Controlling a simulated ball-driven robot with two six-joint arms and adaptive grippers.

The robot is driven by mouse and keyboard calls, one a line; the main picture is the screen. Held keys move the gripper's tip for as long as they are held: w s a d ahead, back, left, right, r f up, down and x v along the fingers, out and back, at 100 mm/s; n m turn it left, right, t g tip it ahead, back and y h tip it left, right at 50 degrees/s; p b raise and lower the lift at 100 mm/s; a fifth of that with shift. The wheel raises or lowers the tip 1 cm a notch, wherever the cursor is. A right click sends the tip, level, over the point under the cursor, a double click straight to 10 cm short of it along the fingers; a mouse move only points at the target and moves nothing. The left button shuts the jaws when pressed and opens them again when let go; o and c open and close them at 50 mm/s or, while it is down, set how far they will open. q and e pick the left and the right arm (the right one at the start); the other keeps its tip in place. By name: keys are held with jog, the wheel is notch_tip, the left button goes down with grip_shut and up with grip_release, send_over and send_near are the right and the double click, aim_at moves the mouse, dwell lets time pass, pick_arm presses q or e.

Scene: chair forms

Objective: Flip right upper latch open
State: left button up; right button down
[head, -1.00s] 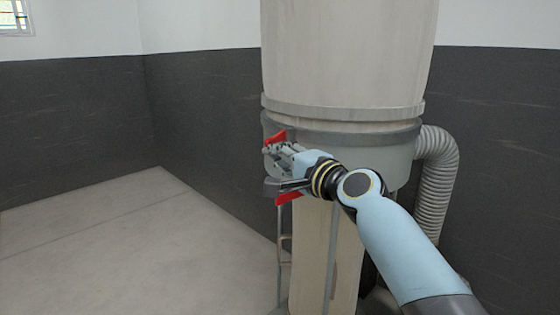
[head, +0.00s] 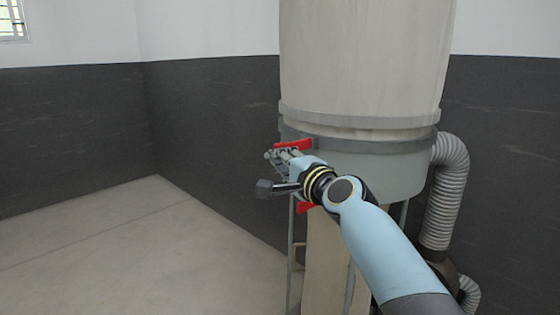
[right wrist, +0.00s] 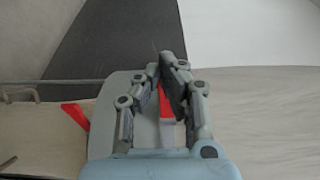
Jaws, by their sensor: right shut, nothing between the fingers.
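The upper red latch (head: 293,145) is on the side of the pale drum, just below its grey band. My right gripper (head: 280,156) is at this latch, its fingers just below and in front of it and partly overlapping it. In the right wrist view the fingers (right wrist: 164,62) are drawn together, with a red piece (right wrist: 165,105) showing behind and between them. I cannot tell whether they touch it. A second red latch (head: 305,208) sits lower, partly hidden by my right arm. Another red piece (right wrist: 76,115) shows left of the fingers. My left gripper is not in view.
The tall pale drum (head: 362,65) stands above a grey-green lower section (head: 375,172) on thin legs. A ribbed grey hose (head: 446,190) curves down its right side. The floor (head: 130,250) to the left is clear, with dark-panelled walls behind.

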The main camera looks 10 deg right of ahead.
dwell(0.4)
jog(key=v, duration=1.2)
